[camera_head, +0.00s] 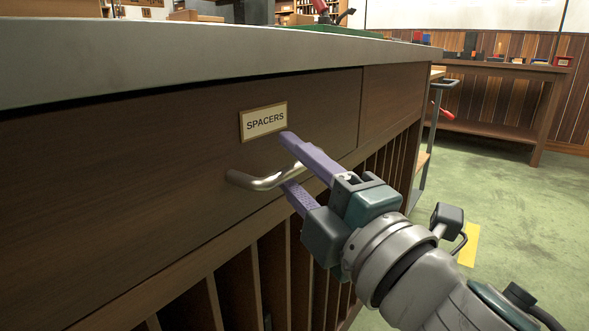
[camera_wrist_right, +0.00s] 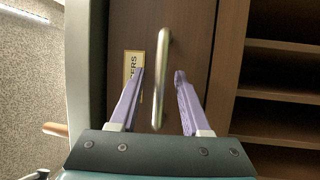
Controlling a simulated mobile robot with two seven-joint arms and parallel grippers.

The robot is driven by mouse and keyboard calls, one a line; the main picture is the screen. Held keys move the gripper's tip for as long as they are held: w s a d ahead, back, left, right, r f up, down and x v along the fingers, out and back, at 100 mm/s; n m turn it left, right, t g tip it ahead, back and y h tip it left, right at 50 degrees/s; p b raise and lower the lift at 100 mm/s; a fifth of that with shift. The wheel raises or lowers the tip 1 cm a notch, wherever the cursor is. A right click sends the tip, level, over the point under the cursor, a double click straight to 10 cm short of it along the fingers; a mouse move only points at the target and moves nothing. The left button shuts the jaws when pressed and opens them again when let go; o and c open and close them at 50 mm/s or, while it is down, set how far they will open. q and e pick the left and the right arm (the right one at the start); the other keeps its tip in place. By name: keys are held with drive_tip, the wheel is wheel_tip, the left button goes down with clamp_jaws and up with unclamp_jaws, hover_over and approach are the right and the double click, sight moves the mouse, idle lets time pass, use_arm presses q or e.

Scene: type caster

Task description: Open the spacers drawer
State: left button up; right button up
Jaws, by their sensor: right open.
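The spacers drawer (camera_head: 150,150) is a dark wooden drawer front under a grey worktop. It sits flush with the cabinet face. A label reading SPACERS (camera_head: 264,121) is fixed above its curved metal handle (camera_head: 255,181). My right gripper (camera_head: 287,162) has two purple fingers, one above and one below the handle's right part. In the right wrist view the handle (camera_wrist_right: 161,75) runs between the two open fingers (camera_wrist_right: 160,76), with a gap to each side. The label (camera_wrist_right: 132,72) is partly hidden behind one finger there. My left gripper is not in view.
The grey worktop (camera_head: 200,55) overhangs above the drawer. Open vertical slots (camera_head: 240,285) lie below it, and another drawer front (camera_head: 395,95) is to the right. Green floor (camera_head: 530,210) is clear at the right, with a wooden bench (camera_head: 500,68) against the far wall.

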clamp_jaws()
idle(1.4)
